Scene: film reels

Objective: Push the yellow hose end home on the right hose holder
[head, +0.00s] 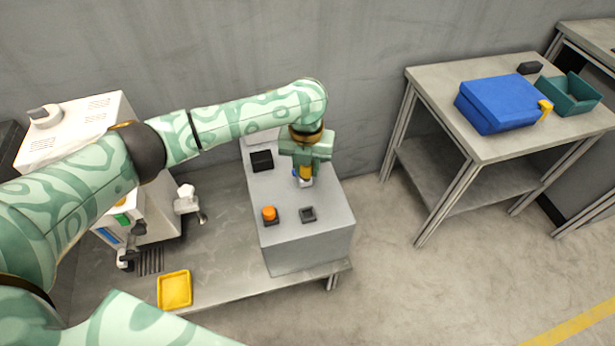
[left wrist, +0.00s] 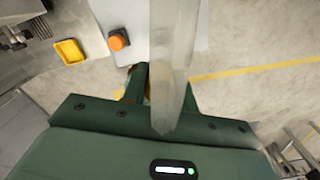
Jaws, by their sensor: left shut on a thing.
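My left gripper (head: 306,170) points down over the back right part of a grey box top. It is shut on a yellow piece (head: 306,172), which I take for the yellow hose end. A small white part and a bit of blue show just below and beside it; I cannot tell whether the piece touches a holder or how far it sits on one. In the left wrist view a pale translucent length (left wrist: 172,60), seemingly hose, hides most of the space between the fingers. My right gripper is not in view.
The grey box (head: 310,250) carries an orange knob (head: 269,213), a dark square socket (head: 308,214) and a black block (head: 261,160). A yellow tray (head: 174,290) and a white machine (head: 75,130) are at left. A blue case (head: 500,103) lies on the right table.

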